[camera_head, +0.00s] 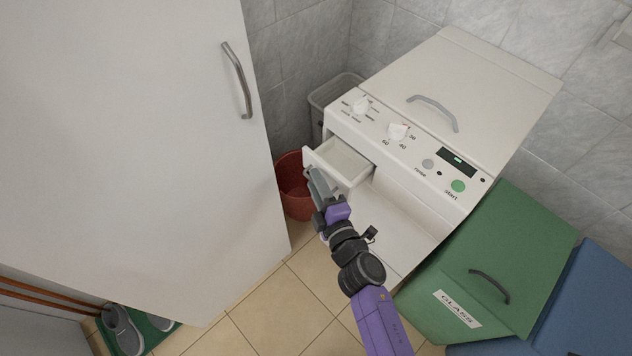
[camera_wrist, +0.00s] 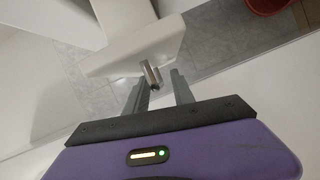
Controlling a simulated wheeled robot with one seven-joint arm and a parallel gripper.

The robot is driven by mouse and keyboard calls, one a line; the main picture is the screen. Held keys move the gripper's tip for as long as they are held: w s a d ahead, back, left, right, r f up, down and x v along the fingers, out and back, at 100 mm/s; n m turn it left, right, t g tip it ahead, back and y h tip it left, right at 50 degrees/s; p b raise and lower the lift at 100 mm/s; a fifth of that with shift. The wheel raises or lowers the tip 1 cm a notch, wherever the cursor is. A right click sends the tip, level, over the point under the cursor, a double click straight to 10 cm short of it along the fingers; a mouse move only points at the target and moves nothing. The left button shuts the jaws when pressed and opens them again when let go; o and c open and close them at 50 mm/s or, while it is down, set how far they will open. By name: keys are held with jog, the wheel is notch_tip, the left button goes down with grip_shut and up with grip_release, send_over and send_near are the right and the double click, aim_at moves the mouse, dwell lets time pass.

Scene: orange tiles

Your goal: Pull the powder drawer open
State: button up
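The white powder drawer (camera_head: 341,160) stands pulled out from the front of the white washing machine (camera_head: 400,195), its hollow inside showing in the head view. In the wrist view its white front panel (camera_wrist: 118,52) carries a small metal handle (camera_wrist: 151,74). My gripper (camera_head: 314,178) is at the drawer front in the head view. In the wrist view my gripper's two fingers (camera_wrist: 160,84) are apart, with the handle near the left fingertip and a gap on the right side. Contact with the handle is unclear.
A red bucket (camera_head: 293,186) stands below the drawer, left of the machine. A tall white cabinet (camera_head: 130,130) stands to the left. A green glass bin (camera_head: 500,260) and a blue bin (camera_head: 590,300) stand at right. Tiled floor (camera_head: 270,310) is free in front.

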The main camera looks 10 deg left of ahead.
jog(key=p+v, duration=0.2)
jog(key=v, duration=0.5)
jog(key=shift+s, duration=0.25)
jog(key=shift+d, duration=0.2)
jog(key=s+d+r+m+t+h, duration=0.2)
jog(key=s+d+r+m, duration=0.25)
jog(key=r+m, duration=0.3)
jog(key=s+d+r+m+h, duration=0.2)
jog(key=s+d, duration=0.4)
jog(key=s, duration=0.3)
jog(key=s+d+r+m+g+h, duration=0.1)
jog(key=s+d+r+m, duration=0.3)
jog(key=s, duration=0.6)
jog(key=s+d+r+m+g+h, duration=0.1)
jog(key=s+d+r+m+h, duration=0.2)
jog(key=s+d+m, duration=0.4)
jog(key=shift+s+d+r+m+h, duration=0.3)
jog(key=shift+s+m, duration=0.35)
jog(key=shift+s, duration=0.6)
